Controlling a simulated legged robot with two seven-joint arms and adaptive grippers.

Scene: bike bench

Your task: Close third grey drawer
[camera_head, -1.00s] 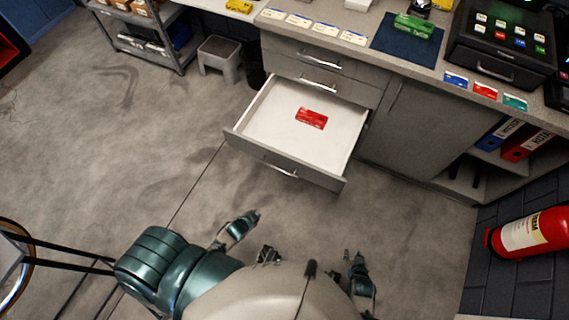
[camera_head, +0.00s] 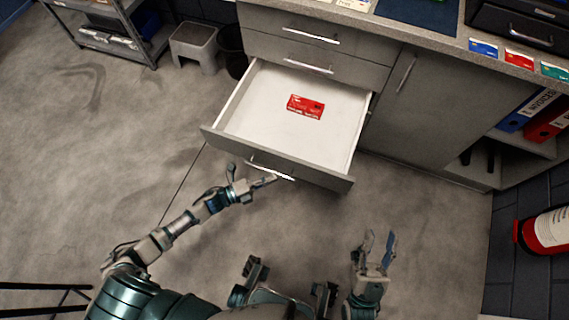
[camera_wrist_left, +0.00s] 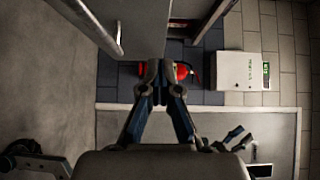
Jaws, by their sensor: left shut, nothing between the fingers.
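The third grey drawer (camera_head: 215,140) is pulled well out below two shut drawers in the head view. Its pale inside holds a flat red packet (camera_head: 306,107). A bar handle (camera_head: 286,176) sits on its front. My left gripper (camera_head: 268,181) is shut and empty, its tip close to the drawer front and handle; I cannot tell whether it touches. In the left wrist view its fingers (camera_wrist_left: 159,68) meet, with a grey front and a handle (camera_wrist_left: 88,22) at the upper left. My right gripper (camera_head: 378,240) is open and empty over the floor, right of the drawer.
The two upper drawers (camera_head: 290,47) and a cabinet door (camera_head: 425,105) are shut. A grey step stool (camera_head: 195,45) and a dark bin (camera_head: 232,48) stand left of the cabinet. A red fire extinguisher (camera_head: 545,232) is at the right. Floor in front is clear.

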